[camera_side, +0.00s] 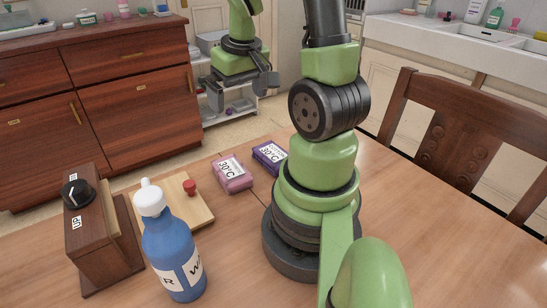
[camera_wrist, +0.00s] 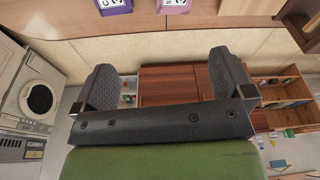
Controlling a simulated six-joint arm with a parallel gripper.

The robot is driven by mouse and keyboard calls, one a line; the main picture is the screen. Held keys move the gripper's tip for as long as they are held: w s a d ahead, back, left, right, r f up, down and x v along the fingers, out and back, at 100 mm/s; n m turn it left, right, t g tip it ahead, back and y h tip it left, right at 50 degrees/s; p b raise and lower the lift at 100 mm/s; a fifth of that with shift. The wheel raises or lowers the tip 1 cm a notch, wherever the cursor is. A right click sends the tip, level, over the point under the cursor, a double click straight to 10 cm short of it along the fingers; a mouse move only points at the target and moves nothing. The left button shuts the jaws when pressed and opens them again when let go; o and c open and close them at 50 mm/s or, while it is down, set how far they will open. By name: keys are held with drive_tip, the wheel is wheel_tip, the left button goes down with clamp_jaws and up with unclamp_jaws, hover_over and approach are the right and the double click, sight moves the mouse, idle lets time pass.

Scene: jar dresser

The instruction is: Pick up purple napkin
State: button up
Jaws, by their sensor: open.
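The purple napkin (camera_side: 269,157) is a small folded block with a white label, lying on the wooden table beside my arm's base. It also shows at the top edge of the wrist view (camera_wrist: 115,6), partly cut off. A pink napkin (camera_side: 232,175) with a similar label lies just left of it, and shows at the top of the wrist view (camera_wrist: 175,5). My gripper (camera_side: 241,92) is open and empty, held in the air beyond the table's far edge, away from both napkins. Its two dark fingers are spread wide in the wrist view (camera_wrist: 165,78).
A blue bottle (camera_side: 173,244), a wooden board (camera_side: 188,217) with a red knob, and a brown box with a dial (camera_side: 102,240) stand on the table's left. A chair (camera_side: 455,140) is at right. A dresser (camera_side: 95,90) stands behind. Table near the napkins is clear.

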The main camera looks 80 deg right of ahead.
drive_tip(key=m+g+y, duration=0.1)
drive_tip(key=g, duration=0.1)
approach(275, 154)
drive_tip(key=shift+s+a+f, duration=0.15)
drive_tip(key=shift+s+f, duration=0.1)
wheel_tip(275, 154, down, 4)
drive_tip(key=shift+r, duration=0.1)
drive_tip(key=shift+w+f, duration=0.1)
drive_tip(key=shift+f, duration=2.8)
drive_tip(key=c, duration=1)
